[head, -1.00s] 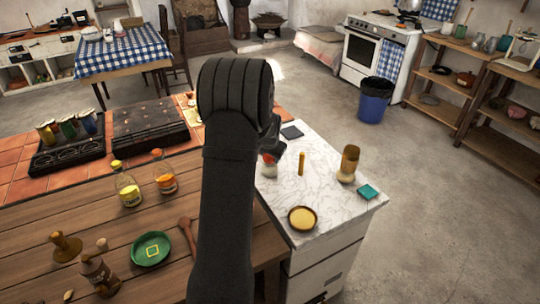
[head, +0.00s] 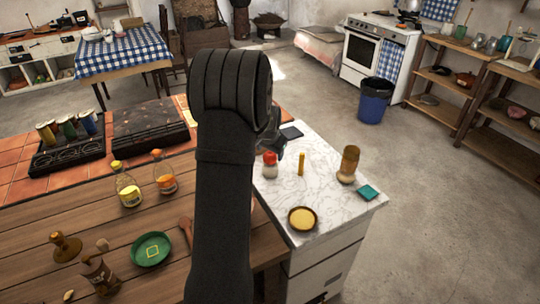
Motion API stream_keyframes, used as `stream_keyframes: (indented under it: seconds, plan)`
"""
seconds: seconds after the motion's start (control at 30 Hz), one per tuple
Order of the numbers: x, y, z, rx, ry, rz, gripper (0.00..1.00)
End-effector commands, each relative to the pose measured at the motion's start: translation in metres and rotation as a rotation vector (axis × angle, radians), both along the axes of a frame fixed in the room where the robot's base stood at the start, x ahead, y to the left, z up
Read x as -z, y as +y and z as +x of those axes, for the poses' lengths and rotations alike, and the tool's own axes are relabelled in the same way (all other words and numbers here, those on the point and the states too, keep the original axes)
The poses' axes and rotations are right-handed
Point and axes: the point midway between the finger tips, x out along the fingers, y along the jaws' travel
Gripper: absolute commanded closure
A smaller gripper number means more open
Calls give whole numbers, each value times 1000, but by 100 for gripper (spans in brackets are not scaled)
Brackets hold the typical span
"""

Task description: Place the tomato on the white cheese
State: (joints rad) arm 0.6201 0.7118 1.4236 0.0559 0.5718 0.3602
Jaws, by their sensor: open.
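A small red rounded thing (head: 270,158) sits on top of a whitish thing (head: 269,171) on the marble counter, just right of my arm. At this size I cannot tell whether they are the tomato on the white cheese or a jar with a red lid. No other clear tomato or white cheese shows. My gripper (head: 276,143) is open, mostly hidden behind my arm, above and behind the red thing in the picture. My arm hides part of the counter and the wooden table.
On the marble counter (head: 325,210) stand a yellow upright stick (head: 301,164), a brown-topped jar (head: 348,165), a yellow round dish (head: 302,219), a teal square (head: 368,192) and a dark flat square (head: 291,133). A green bowl (head: 151,249) and bottles stand on the wooden table.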

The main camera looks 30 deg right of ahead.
Motion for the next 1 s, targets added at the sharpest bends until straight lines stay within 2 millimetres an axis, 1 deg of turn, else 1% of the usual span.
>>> stream_keyframes:
  seconds: [0.03,0.2,0.4,0.6,0.87,1.0]
  plan:
    - [-12,2,-4,0,-2,-2,34]
    - [-42,9,-16,0,-2,-2,34]
    - [-66,16,-26,0,-1,-1,34]
    - [-76,18,-30,0,0,0,34]
    - [-76,18,-30,0,0,0,34]
    - [-72,18,-29,0,1,0,34]
